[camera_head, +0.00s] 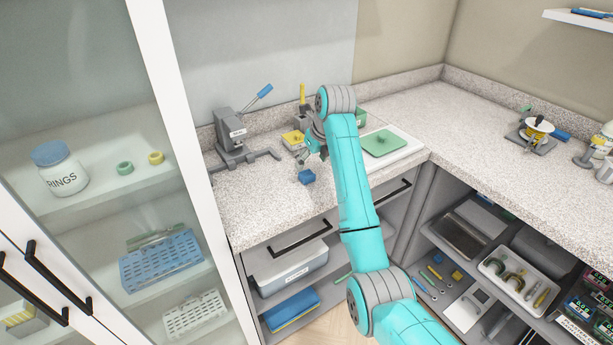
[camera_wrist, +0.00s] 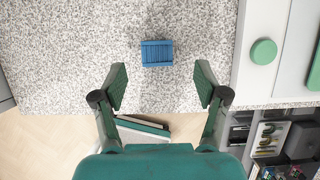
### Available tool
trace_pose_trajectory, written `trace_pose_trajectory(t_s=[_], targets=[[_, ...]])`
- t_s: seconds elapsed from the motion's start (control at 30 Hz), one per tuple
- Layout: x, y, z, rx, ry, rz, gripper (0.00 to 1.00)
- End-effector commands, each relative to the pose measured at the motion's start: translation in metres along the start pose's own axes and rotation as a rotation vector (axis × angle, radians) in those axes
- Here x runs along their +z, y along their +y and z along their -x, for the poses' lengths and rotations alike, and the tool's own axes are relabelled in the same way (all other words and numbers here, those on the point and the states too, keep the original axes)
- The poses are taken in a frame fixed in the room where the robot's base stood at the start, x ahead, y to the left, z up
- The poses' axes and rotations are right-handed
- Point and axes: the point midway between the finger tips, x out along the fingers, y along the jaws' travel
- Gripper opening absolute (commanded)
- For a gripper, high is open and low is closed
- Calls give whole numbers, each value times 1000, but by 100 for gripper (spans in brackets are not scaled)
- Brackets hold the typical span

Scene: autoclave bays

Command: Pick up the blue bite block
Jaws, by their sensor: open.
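The blue bite block (camera_head: 306,177) is a small block lying on the speckled counter, near its front edge. In the wrist view the blue bite block (camera_wrist: 157,54) shows ridges on its top and lies beyond the fingertips, roughly centred between them. My gripper (camera_wrist: 160,86) is open and empty, its two green fingers apart on either side of the view's middle. In the head view my gripper (camera_head: 313,148) is partly hidden by my arm and appears above the counter, close to the block. The block is not touched by either finger in the wrist view.
A grey press with a blue handle (camera_head: 235,139) stands left of the block. A yellow block (camera_head: 293,138) is behind. Open shelves (camera_head: 293,264) are below the counter. A glass cabinet (camera_head: 100,120) stands at left.

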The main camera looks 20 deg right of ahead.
Motion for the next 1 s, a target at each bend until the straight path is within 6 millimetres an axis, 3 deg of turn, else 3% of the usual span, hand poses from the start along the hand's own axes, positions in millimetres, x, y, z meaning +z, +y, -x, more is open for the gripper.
trace_pose_trajectory(t_s=[0.17,0.5,0.8,0.87,1.0], targets=[[-2,1,-11,0,2,0,73],[-6,4,-53,0,2,0,73],[-6,4,-57,-1,0,0,73],[-6,4,-57,-1,0,0,60],[-6,4,-57,-1,0,0,25]])
